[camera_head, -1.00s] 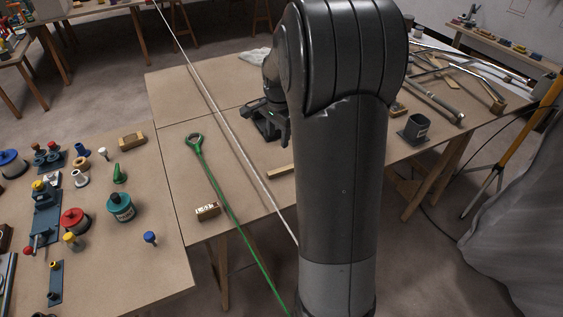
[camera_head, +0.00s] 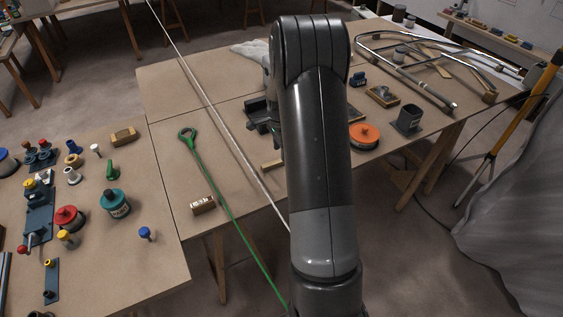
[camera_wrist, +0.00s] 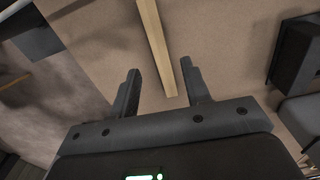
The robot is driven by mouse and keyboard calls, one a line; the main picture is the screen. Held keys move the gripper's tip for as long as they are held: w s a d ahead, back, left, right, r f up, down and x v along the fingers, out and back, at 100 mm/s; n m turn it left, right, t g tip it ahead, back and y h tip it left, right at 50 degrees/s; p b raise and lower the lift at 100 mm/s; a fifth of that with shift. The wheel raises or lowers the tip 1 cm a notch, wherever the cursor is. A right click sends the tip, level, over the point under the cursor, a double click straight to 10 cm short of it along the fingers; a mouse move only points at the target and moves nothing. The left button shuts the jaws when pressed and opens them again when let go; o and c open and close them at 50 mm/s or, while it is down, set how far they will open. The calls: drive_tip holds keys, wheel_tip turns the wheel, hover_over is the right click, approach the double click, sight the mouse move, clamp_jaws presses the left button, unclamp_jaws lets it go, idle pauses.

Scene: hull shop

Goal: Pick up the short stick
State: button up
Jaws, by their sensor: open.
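The short stick, a pale wooden strip, shows in the wrist view (camera_wrist: 155,42). It runs from the top edge down to an end between my fingers. My gripper (camera_wrist: 160,67) is open, with one finger on each side of the stick and a gap to both. The stick lies on the tan table. In the head view, only one end of what looks like the same stick (camera_head: 270,165) shows; my arm hides the rest. My fingers are not clearly visible there.
A long pale rod (camera_head: 215,112) and a green rod with a ring end (camera_head: 215,180) lie left of the stick. A small brown block (camera_head: 203,205) sits near the table's front edge. An orange spool (camera_head: 364,135) and a dark cup (camera_head: 409,119) stand right of my arm.

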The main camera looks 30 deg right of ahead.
sight(281, 162)
wheel_tip(281, 162, down, 5)
drive_tip(key=shift+w+d+r, duration=0.1)
drive_tip(key=shift+r, duration=0.05)
drive_tip(key=shift+c, duration=0.4)
clamp_jaws()
